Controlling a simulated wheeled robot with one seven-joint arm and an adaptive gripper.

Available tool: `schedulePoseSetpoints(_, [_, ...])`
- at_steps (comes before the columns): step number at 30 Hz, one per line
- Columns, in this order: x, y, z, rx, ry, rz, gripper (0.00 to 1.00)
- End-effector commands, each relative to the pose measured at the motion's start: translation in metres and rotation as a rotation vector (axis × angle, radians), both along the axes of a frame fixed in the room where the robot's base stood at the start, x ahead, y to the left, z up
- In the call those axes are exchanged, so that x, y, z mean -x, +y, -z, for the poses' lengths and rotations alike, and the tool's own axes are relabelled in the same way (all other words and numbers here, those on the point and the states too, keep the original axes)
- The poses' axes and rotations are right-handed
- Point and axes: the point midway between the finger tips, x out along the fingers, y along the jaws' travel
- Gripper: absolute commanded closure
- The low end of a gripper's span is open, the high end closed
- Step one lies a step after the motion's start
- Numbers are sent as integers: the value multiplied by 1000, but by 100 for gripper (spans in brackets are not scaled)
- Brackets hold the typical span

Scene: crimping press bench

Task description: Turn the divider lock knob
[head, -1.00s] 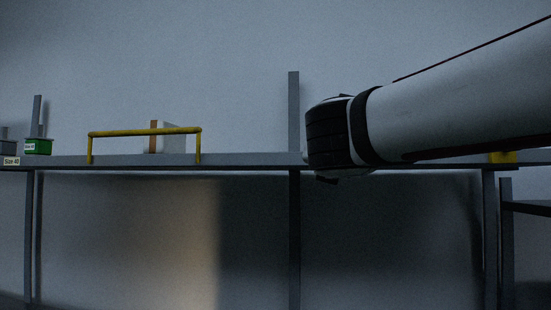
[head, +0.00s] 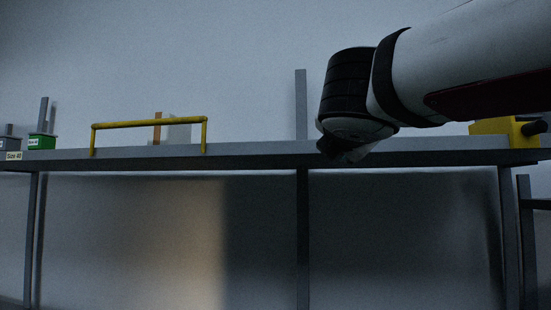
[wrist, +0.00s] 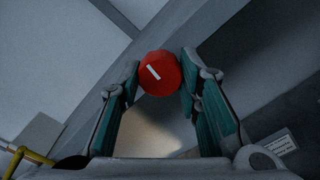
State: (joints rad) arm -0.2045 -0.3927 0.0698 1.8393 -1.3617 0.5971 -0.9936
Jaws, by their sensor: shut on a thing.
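A round red knob (wrist: 160,75) with a short white mark across its face shows in the wrist view. My gripper (wrist: 159,86) has its two teal-padded fingers on either side of the knob, with the tips closed on it. The white mark runs slantwise, from upper left to lower right. In the head view my gripper (head: 343,152) is small and dark, at the front edge of the bench; the knob is hidden there.
The bench (head: 250,158) runs across the head view. A yellow rail (head: 150,123) stands on it at left, with a green bin (head: 42,142) farther left. A yellow device with a dark handle (head: 495,130) stands at right. A label (wrist: 281,144) shows in the wrist view.

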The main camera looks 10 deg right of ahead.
Motion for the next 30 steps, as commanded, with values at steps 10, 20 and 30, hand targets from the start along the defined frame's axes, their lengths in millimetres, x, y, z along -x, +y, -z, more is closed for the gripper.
schedulePoseSetpoints(10, [-2,-1,3,-314,-102,2,96])
schedulePoseSetpoints(20, [-1,0,3,-612,-200,1,96])
schedulePoseSetpoints(30, [-1,-1,3,-917,-298,2,96])
